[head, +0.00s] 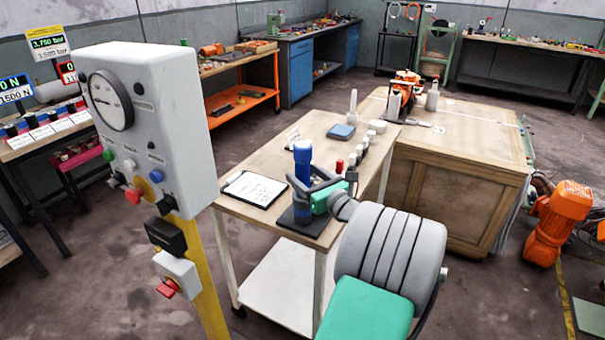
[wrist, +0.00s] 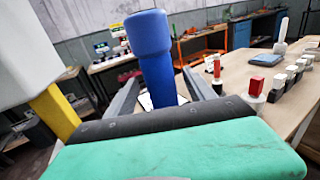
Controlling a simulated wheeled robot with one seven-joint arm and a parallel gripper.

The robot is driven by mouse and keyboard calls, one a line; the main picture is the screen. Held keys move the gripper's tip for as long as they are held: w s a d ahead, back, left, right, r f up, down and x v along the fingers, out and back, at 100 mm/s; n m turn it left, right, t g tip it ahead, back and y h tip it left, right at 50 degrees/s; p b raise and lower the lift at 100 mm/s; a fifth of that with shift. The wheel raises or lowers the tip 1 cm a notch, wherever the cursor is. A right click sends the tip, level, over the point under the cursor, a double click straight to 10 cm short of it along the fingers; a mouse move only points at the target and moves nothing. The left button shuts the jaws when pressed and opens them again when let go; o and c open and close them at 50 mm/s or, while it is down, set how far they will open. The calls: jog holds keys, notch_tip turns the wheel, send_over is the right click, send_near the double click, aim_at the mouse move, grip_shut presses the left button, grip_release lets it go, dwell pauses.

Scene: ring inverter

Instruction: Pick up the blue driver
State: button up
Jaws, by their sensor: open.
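The blue driver (head: 303,160) stands upright on a dark base plate (head: 304,222) on the wooden-topped table. It has a wider blue upper part and a narrower shaft below. In the wrist view the driver (wrist: 150,50) rises between the two grey fingers of my gripper (wrist: 163,88). In the head view my gripper (head: 308,186) reaches in from the right at the driver's lower part. The fingers are open, one on each side of the shaft. Whether either finger touches it cannot be told. The driver's lower end is hidden in the wrist view by the gripper body.
A clipboard (head: 254,189) lies left of the driver. Small red and white pieces (head: 352,160) stand in a row to the right, close to my gripper. A blue-grey box (head: 341,131) lies farther back. A gauge panel (head: 150,120) on a yellow post stands at left.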

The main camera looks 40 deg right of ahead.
aim_at(296, 168)
jog(key=w, duration=0.4)
jog(key=shift+w+d, duration=0.3)
jog(key=shift+w, duration=0.05)
grip_shut()
jog(key=shift+r, duration=0.2)
dwell(0.3)
